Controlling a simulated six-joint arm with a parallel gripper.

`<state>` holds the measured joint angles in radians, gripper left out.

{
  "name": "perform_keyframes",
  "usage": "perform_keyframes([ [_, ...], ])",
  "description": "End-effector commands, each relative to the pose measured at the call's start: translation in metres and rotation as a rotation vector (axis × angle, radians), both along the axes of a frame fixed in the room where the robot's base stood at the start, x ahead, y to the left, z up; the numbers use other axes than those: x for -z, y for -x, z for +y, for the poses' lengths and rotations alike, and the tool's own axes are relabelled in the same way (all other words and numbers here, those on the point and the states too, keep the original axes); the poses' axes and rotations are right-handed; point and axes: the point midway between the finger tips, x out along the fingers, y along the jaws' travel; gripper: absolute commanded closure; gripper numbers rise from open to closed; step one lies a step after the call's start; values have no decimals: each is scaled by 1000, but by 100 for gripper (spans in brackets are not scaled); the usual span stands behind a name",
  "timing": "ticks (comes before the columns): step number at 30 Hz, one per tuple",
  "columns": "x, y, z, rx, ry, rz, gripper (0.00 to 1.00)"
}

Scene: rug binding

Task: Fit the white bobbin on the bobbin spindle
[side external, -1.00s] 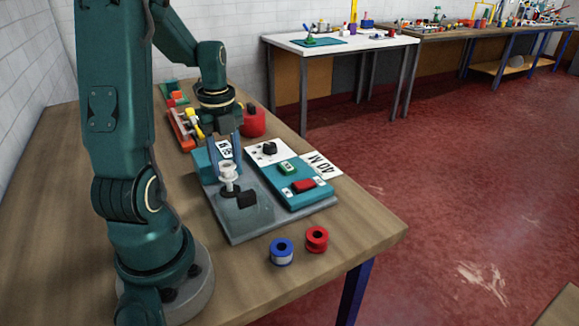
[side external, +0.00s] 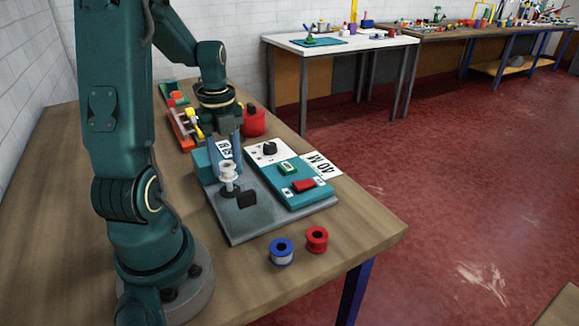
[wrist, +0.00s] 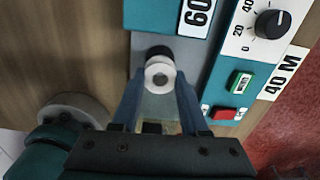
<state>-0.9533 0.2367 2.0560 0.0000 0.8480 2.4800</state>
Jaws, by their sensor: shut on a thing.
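The white bobbin (side external: 228,172) is in my gripper (side external: 229,168), upright over the left part of the grey machine plate (side external: 238,227). In the wrist view the bobbin (wrist: 160,72) shows its end with the centre hole, between the two blue fingers of my gripper (wrist: 160,84). My gripper is shut on it. A dark round part (wrist: 157,52) shows just behind the bobbin. The bobbin spindle itself is hidden, and I cannot tell whether the bobbin is around it.
A teal control panel (side external: 303,200) with green and red buttons and a dial (wrist: 270,24) lies right of the bobbin. Blue (side external: 281,251) and red (side external: 317,239) spools stand at the table's front.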

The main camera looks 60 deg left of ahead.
Motion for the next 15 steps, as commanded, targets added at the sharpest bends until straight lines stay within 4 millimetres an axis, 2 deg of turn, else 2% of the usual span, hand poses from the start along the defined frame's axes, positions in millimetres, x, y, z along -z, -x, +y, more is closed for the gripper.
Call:
perform_keyframes([
  [15, 9, 0, 0, 0, 1, 1, 100],
])
